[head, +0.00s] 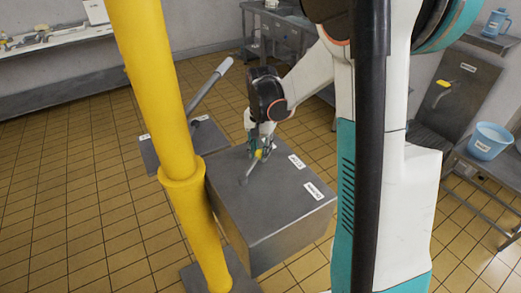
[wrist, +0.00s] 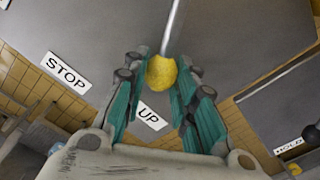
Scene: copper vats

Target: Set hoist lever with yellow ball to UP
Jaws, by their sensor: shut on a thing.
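The hoist lever is a thin metal rod (wrist: 172,28) ending in a yellow ball (wrist: 162,72). It rises from the top of a grey metal box (head: 265,228) in the head view. My gripper (head: 262,149) is above that box top, with its fingers closed around the yellow ball. In the wrist view the ball sits between the teal fingers of my gripper (wrist: 160,82). The UP label (wrist: 150,117) shows between the fingers, just below the ball. The STOP label (wrist: 67,72) lies to the left.
A yellow post (head: 160,90) stands left of the box. Behind it is a long grey lever (head: 211,86) on a low plate. A sink counter (head: 50,45) runs along the left wall; a blue bucket (head: 488,140) stands at right. Tiled floor at left is clear.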

